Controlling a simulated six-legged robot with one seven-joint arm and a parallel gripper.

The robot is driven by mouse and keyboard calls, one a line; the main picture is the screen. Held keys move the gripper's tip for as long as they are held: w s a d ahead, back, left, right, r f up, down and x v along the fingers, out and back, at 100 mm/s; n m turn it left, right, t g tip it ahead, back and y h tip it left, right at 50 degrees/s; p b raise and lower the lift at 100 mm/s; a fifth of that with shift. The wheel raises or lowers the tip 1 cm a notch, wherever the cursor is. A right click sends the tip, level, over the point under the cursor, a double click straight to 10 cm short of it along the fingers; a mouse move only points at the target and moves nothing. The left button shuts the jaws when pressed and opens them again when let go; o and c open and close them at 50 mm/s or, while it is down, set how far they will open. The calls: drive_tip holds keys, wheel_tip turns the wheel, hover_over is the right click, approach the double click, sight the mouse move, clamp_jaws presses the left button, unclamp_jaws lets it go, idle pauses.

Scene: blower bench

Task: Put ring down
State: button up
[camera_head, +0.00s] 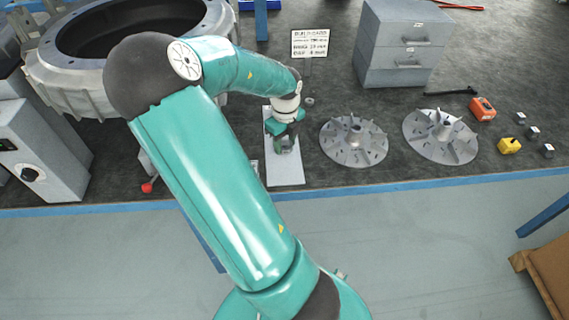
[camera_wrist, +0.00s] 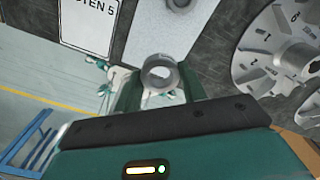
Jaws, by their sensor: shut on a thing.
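My gripper (camera_wrist: 160,84) is shut on a grey metal ring (camera_wrist: 146,74), held between its two fingers with the ring's round opening showing in the wrist view. In the head view my gripper (camera_head: 284,143) points down over a pale, narrow plate (camera_head: 285,175) on the bench. The fingers hide most of the ring there, and I cannot tell whether it touches the plate. A second small grey ring-like part (camera_head: 309,101) lies on the dark bench just beyond the plate's right side; a similar part shows at the top of the wrist view (camera_wrist: 180,3).
Two bladed impeller discs, one nearer (camera_head: 345,152) and one farther right (camera_head: 433,145), lie right of the plate. A grey drawer cabinet (camera_head: 400,62) and a sign (camera_head: 310,43) stand behind. A large housing (camera_head: 60,85) is left. The bench's blue front edge (camera_head: 420,186) is close.

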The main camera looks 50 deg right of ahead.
hover_over(285, 170)
wheel_tip(285, 170, down, 5)
drive_tip(key=shift+r, duration=0.15)
drive_tip(key=shift+a+f, duration=0.1)
drive_tip(key=shift+f, duration=2.1)
drive_tip(key=shift+f, duration=0.25)
drive_tip(key=o, duration=1.2)
drive_tip(key=shift+c, duration=0.2)
